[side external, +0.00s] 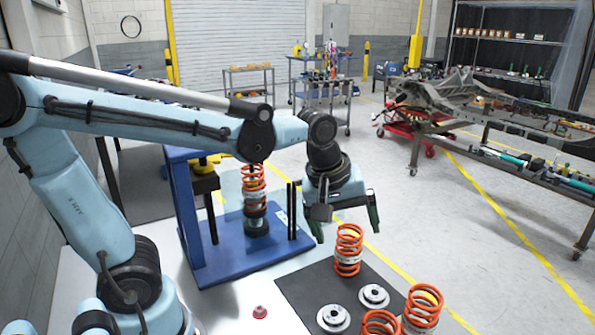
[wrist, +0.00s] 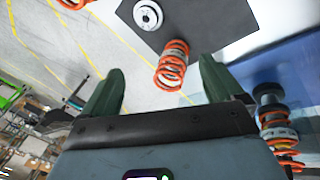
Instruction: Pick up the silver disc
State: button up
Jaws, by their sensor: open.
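Two silver discs lie flat on the dark mat in the side view: one disc (side external: 373,296) farther back and one disc (side external: 333,318) nearer the front. One silver disc (wrist: 148,14) shows at the top of the wrist view, on the dark mat; I cannot tell which of the two it is. My gripper (side external: 346,230) is open and empty, raised above the work area, behind the discs in the side view. In the wrist view my gripper's green fingers (wrist: 160,65) are spread apart, and the disc lies beyond their tips.
An orange coil spring (side external: 348,250) stands near my gripper, with more orange springs (side external: 422,308) at the mat's front right. The dark mat (side external: 305,287) lies on a pale table. A blue press fixture (side external: 225,255) holding another spring stands left. A small red part (side external: 260,312) sits on the table.

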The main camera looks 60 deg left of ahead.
aim_at(374, 292)
jog(key=w+d+f+n+g, duration=0.35)
jog(key=w+n, duration=0.25)
jog(key=n, duration=0.7)
jog(key=shift+s+d+f, duration=0.1)
jog(key=shift+d+f, duration=0.1)
jog(key=shift+f, duration=2.7)
jog(key=shift+d+f, duration=0.2)
jog(key=shift+f, duration=2.65)
jog(key=c, duration=1.2)
